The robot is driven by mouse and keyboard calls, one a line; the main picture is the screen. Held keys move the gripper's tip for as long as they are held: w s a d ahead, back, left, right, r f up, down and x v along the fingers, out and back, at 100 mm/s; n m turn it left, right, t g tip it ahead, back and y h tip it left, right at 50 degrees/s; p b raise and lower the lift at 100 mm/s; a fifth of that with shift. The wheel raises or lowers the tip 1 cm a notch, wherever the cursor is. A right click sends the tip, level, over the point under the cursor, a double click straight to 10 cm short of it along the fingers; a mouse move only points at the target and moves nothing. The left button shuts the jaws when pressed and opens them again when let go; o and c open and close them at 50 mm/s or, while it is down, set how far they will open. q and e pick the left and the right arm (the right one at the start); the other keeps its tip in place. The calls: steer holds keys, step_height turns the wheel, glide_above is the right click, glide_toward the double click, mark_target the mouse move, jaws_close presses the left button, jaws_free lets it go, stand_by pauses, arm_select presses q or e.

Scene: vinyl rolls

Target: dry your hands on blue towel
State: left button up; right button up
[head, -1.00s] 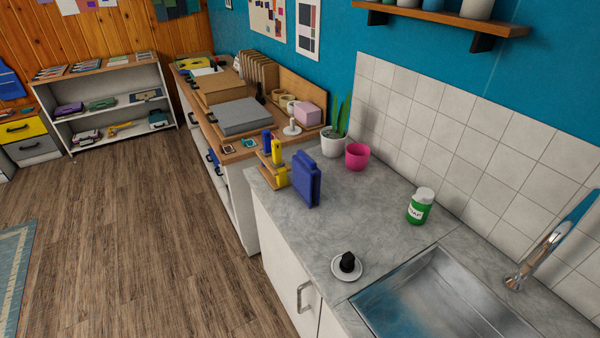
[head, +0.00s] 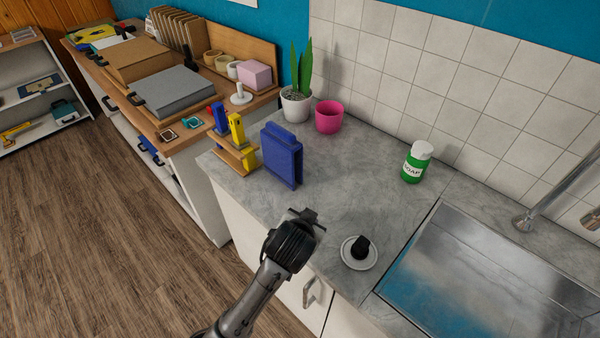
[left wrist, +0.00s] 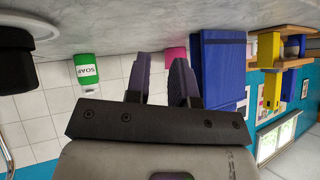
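The blue towel (head: 282,157) stands folded upright on the grey counter (head: 352,165), near its left end. In the left wrist view the towel (left wrist: 222,70) shows just right of the fingers, beyond them. My left gripper (head: 306,214) is over the counter's front edge, nearer than the towel and apart from it. In the left wrist view its two fingers (left wrist: 163,80) are apart with nothing between them. My right gripper is in neither view.
A yellow-and-blue item on a wooden stand (head: 233,145) is left of the towel. A pink pot (head: 328,117) and a potted plant (head: 295,104) stand behind. A green soap bottle (head: 415,163), a white dish with a black knob (head: 360,251) and the sink (head: 475,285) are to the right.

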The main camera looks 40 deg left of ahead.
mark_target(282, 154)
arm_select(q)
steer(key=w+a+r+n+y, duration=0.1)
steer(key=w, duration=0.1)
steer(key=w+r+n+y+b, duration=0.1)
steer(key=w+y, duration=0.1)
steer(key=w, duration=0.1)
steer(key=w+a+n+y+b, duration=0.1)
steer(key=w, duration=0.2)
steer(key=shift+a+r+g, duration=0.3)
steer(key=shift+r, duration=0.1)
steer(key=w+a+r+n+g+y+p, duration=0.2)
steer(key=a+n+g+y, duration=0.3)
steer(key=a+n+y, duration=0.5)
steer(key=w+a+r+n, duration=0.1)
steer(key=a+n, duration=0.1)
steer(key=shift+n+g, duration=0.4)
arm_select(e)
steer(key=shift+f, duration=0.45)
arm_select(q)
steer(key=shift+r, duration=0.1)
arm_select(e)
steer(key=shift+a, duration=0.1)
arm_select(q)
jaws_close()
